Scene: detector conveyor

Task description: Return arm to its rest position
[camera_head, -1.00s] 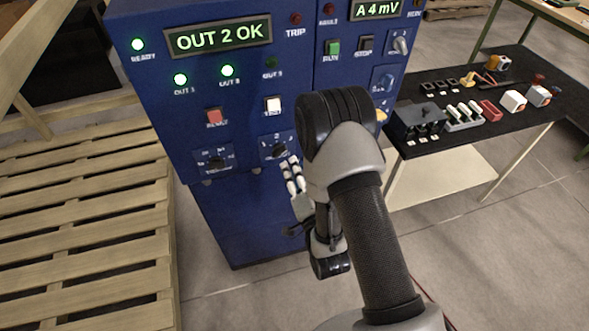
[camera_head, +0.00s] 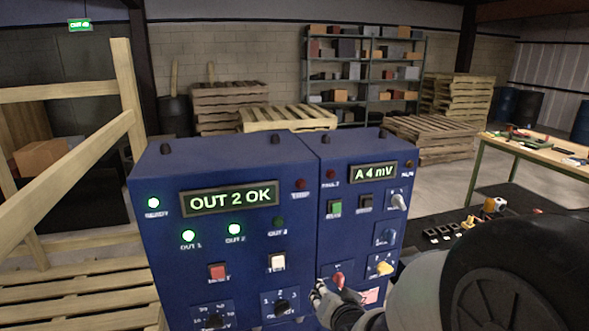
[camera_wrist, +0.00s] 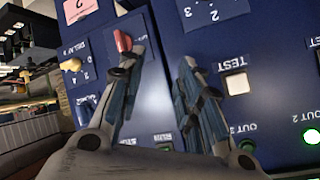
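My gripper (camera_head: 328,292) is low in front of the blue control cabinet (camera_head: 165,240), beside a red knob (camera_head: 340,279). In the wrist view its two fingers (camera_wrist: 158,62) are apart, with only bare blue panel between them. The red knob (camera_wrist: 122,40) shows by the left fingertip; whether they touch I cannot tell. My arm fills the lower right of the head view. The left display (camera_head: 229,198) reads OUT 2 OK and the right one (camera_head: 374,172) reads A 4 mV. The READY, OUT 1 and OUT 2 lamps are green.
The white TEST button (camera_head: 277,262), red button (camera_head: 217,271) and yellow knob (camera_head: 380,268) are on the cabinet face. A black table (camera_head: 520,222) with small parts is at right, partly behind my arm. Wooden rails (camera_head: 128,90) stand at left; pallets and shelves stand behind.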

